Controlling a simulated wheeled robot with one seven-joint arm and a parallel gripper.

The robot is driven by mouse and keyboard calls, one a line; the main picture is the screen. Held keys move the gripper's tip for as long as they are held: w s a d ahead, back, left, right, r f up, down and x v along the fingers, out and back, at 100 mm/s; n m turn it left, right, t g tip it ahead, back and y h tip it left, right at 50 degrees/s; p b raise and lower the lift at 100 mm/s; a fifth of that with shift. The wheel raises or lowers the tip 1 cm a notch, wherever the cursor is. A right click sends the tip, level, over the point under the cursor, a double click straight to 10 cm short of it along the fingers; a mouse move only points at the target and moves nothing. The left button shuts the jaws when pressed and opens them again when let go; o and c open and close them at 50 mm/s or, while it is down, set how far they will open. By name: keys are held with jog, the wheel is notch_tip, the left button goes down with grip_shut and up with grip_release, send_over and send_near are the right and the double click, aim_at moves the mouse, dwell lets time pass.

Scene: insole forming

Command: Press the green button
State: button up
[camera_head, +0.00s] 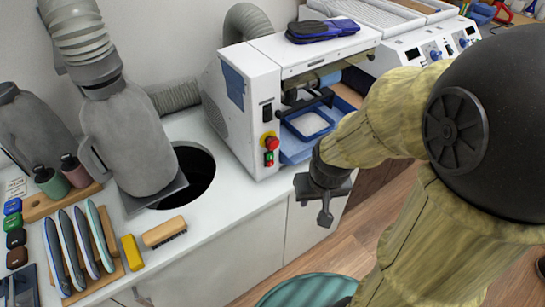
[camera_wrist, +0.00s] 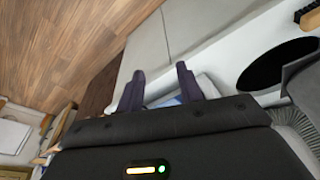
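The green button (camera_head: 269,160) sits on the front edge of a white press machine (camera_head: 242,110), just below a red knob (camera_head: 271,143) on a yellow base. My gripper (camera_head: 325,212) hangs in front of the machine, to the right of and lower in the picture than the button, apart from it. In the wrist view its two dark fingers (camera_wrist: 161,78) stand apart with nothing held between them. The green button does not show in the wrist view; my gripper's body hides much of the machine there.
A white counter (camera_head: 215,225) runs left of the machine, with a round dark opening (camera_head: 190,178), a grey hose (camera_head: 80,40), insoles (camera_head: 75,250) and a brush (camera_head: 164,232). A blue tray (camera_head: 308,124) is in the machine's mouth. Wooden floor (camera_head: 335,250) lies below; a green round stool (camera_head: 305,290) is near.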

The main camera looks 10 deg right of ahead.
grip_shut()
dwell(1.7)
